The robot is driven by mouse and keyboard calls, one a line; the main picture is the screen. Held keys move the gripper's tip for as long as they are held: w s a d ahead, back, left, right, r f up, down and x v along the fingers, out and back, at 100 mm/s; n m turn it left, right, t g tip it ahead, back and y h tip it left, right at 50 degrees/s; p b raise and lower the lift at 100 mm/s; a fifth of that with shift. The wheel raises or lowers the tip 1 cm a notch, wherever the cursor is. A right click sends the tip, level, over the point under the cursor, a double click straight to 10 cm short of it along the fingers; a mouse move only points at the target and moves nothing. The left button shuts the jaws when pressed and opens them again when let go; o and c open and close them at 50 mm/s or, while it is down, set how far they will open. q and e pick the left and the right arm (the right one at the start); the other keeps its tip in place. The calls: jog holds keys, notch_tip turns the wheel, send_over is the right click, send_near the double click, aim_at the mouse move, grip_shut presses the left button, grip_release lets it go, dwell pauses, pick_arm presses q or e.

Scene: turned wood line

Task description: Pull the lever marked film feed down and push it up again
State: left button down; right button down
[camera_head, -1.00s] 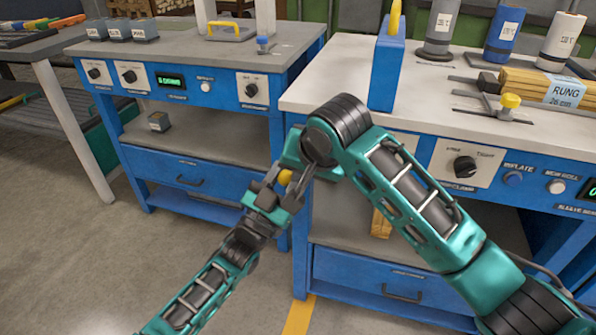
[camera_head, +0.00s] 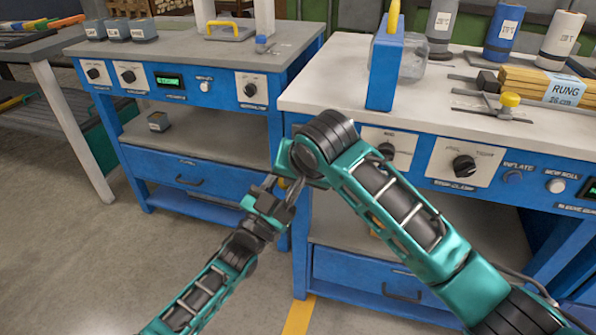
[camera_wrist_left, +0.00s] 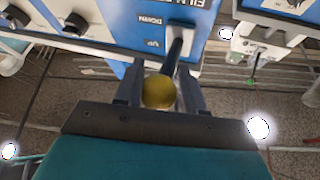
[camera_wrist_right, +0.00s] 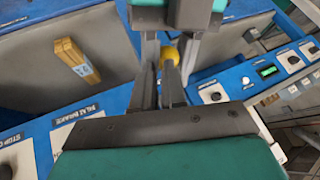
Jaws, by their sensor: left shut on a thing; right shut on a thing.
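The film feed lever has a yellow ball knob (camera_wrist_left: 159,91) and a dark shaft (camera_wrist_left: 173,55) in the left wrist view. Its blue panel (camera_wrist_left: 205,12) carries inverted "FILM FEED", "DOWN" and "UP" labels; the knob lies towards the "UP" side. My left gripper (camera_wrist_left: 160,88) is shut on the knob. In the head view the left gripper (camera_head: 280,190) is partly covered by my right arm. My right gripper (camera_wrist_right: 162,75) has its fingers close together, just beside the knob (camera_wrist_right: 170,55) and left gripper. What it is shut on is unclear.
A blue stand with a yellow handle (camera_head: 385,70), several rolls (camera_head: 503,32) and wood strips (camera_head: 540,84) occupy the right bench (camera_head: 340,75). The left bench (camera_head: 170,48) has a row of dials. Open floor (camera_head: 100,270) lies front left.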

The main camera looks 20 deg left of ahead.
pick_arm(q)
jog(key=c, duration=1)
grip_release()
jog(key=shift+s+d+r+h, duration=0.2)
jog(key=shift+d+r+h, duration=0.1)
jog(key=shift+d, duration=0.1)
jog(key=shift+o, duration=1.2)
jog(key=shift+r, duration=0.15)
pick_arm(e)
jog(key=shift+w+a+f, duration=0.1)
jog(key=shift+w+a, duration=0.05)
pick_arm(q)
jog(key=s+f+n+g+y, duration=0.1)
jog(key=s+f+g, duration=0.4)
jog(key=s, duration=0.5)
jog(key=s+f+n+g+y+p, duration=0.1)
jog(key=s+f+g+y, duration=0.3)
jog(key=s+f, duration=0.5)
jog(key=shift+s+d+n+g, duration=0.3)
jog(key=shift+s+n+g, duration=0.5)
jog(key=shift+s+g, duration=0.45)
pick_arm(e)
jog(key=shift+w+f+n+t, duration=0.1)
jog(key=shift+f+n+t, duration=0.2)
jog(key=shift+f+t, duration=0.8)
pick_arm(q)
jog(key=shift+f, duration=0.1)
